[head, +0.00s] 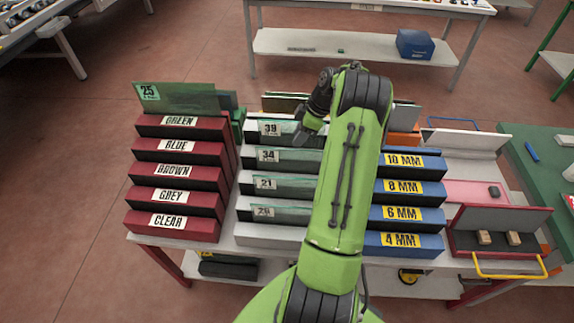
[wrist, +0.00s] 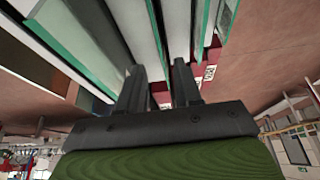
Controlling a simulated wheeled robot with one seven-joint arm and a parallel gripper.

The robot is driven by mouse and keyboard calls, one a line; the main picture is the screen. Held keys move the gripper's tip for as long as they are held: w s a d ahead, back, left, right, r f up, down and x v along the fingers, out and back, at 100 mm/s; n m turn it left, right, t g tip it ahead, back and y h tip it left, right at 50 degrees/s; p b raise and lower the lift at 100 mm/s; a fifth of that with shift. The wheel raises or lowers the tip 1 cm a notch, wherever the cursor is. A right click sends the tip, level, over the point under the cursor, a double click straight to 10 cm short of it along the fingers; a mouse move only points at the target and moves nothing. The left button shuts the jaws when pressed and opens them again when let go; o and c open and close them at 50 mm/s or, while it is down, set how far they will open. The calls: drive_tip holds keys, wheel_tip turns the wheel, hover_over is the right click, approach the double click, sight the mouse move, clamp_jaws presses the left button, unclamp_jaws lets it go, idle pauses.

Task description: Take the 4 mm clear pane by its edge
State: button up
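My gripper (wrist: 158,70) shows in the wrist view with two dark fingers apart and a visible gap between them. Several panes with green edges stand beyond the fingertips; one green pane edge (wrist: 156,25) lines up with the gap. I cannot tell if it is between the fingers or behind them, and no grip shows. In the head view, tagged panes stand in rows, with tags 39, 34, 21 and one in front (head: 264,212) that is hard to read. The front row lies between the CLEAR block (head: 168,222) and the 4 MM block (head: 400,240). Which pane is 4 mm clear is not readable. My arm hides the middle of the rows.
A green pane tagged 25 (head: 175,97) stands at the back left. An open red case (head: 495,235) with a yellow handle is at the right, beside a green table (head: 540,165). A shelf table (head: 340,45) with a blue box (head: 414,43) stands behind. Open floor lies left.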

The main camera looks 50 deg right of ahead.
sight(287, 154)
drive_tip(key=p+x, duration=0.1)
drive_tip(key=x, duration=0.8)
drive_tip(key=shift+a, duration=0.15)
drive_tip(key=shift+w+f, duration=0.2)
drive_tip(key=shift+f, duration=0.1)
drive_tip(key=shift+s, duration=0.15)
drive_tip(key=shift+f+b, duration=0.25)
drive_tip(key=shift+b, duration=0.25)
clamp_jaws()
idle(1.1)
